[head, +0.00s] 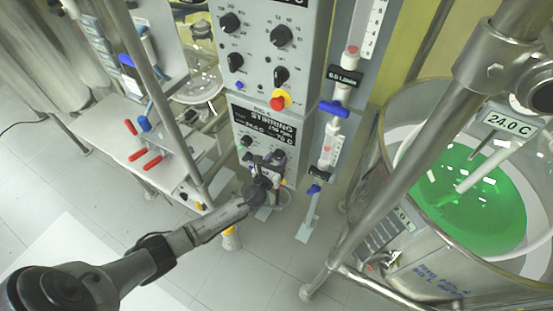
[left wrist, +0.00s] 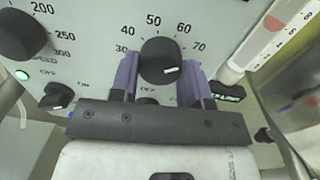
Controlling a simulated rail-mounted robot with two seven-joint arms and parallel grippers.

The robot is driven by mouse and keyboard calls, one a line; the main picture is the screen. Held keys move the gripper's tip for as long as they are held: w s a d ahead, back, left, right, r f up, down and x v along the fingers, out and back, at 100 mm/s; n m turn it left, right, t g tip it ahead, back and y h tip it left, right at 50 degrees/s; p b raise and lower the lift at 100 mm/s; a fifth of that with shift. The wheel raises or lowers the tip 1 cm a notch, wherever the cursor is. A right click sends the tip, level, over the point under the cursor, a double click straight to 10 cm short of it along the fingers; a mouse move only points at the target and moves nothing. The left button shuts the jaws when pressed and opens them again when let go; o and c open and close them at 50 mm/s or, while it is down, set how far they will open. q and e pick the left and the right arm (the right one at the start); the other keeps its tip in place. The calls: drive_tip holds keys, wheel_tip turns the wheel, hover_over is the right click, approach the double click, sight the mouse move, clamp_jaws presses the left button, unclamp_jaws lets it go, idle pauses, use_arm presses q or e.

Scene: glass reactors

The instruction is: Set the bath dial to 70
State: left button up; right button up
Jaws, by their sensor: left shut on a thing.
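The bath dial (left wrist: 160,60) is a black round knob on a grey panel, with a printed scale from 30 to 70 around it in the left wrist view. Its white mark sits at the lower right of the knob's face; I cannot tell the exact reading. My left gripper (left wrist: 160,80) has a purple finger on each side of the knob and is shut on it. In the head view my left gripper (head: 267,176) is at the lower part of the control panel (head: 238,112) and hides the dial. My right gripper is not in view.
Another black knob (left wrist: 20,36), marked 200 to 300, and a small switch knob (left wrist: 57,95) lie left of the dial. A flow-meter tube (head: 330,140) stands right of the panel. A glass vessel with green liquid (head: 470,200) stands farther right. A metal post (head: 165,100) rises on the left.

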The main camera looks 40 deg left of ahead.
use_arm(q)
drive_tip(key=shift+m, duration=0.4)
drive_tip(key=o, duration=0.9)
drive_tip(key=shift+p+v, duration=0.8)
drive_tip(key=shift+v, duration=6.1)
drive_tip(key=shift+a+f, duration=0.1)
drive_tip(key=shift+f, duration=0.05)
